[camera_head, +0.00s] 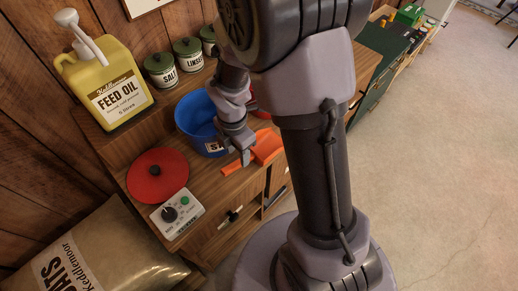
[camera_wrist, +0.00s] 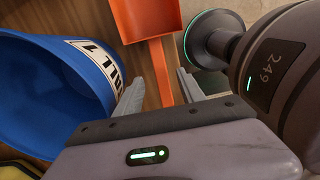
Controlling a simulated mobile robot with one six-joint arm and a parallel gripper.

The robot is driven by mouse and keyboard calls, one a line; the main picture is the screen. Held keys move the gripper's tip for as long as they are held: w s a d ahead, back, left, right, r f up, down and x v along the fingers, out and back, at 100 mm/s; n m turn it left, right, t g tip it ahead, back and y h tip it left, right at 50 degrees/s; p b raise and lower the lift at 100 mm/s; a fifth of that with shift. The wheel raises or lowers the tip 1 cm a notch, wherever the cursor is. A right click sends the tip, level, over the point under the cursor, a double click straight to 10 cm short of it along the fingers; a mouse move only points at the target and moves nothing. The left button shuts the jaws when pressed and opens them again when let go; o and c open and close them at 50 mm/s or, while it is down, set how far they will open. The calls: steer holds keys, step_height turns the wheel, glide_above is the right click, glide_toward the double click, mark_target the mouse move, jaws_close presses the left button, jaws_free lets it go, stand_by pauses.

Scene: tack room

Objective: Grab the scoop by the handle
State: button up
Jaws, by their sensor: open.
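The orange scoop (camera_head: 267,147) lies on the wooden cabinet top, to the right of the blue bucket, with its handle (camera_head: 231,168) pointing toward the front left. In the wrist view the scoop's pan (camera_wrist: 146,18) is at the top and its handle (camera_wrist: 161,72) runs down between my two fingers. My gripper (camera_wrist: 160,88) is open, with a gap on each side of the handle. In the head view my gripper (camera_head: 246,156) is low over the handle and partly hides it.
The blue bucket (camera_head: 190,115) stands close to my left finger in the wrist view (camera_wrist: 50,85). A red disc (camera_head: 157,175) and a white control box (camera_head: 177,213) sit nearer. Feed oil (camera_head: 118,97) and green tins (camera_head: 160,70) stand behind. Open floor (camera_head: 440,170) lies right.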

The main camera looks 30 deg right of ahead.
mark_target(237, 163)
steer(key=f+b, duration=0.1)
steer(key=f, duration=0.1)
steer(key=f+b, duration=0.1)
steer(key=f, duration=0.3)
steer(key=shift+s+a+f+b, duration=0.15)
steer(key=shift+a+b, duration=0.1)
steer(key=shift+b, duration=0.15)
steer(key=shift+c, duration=1)
jaws_close()
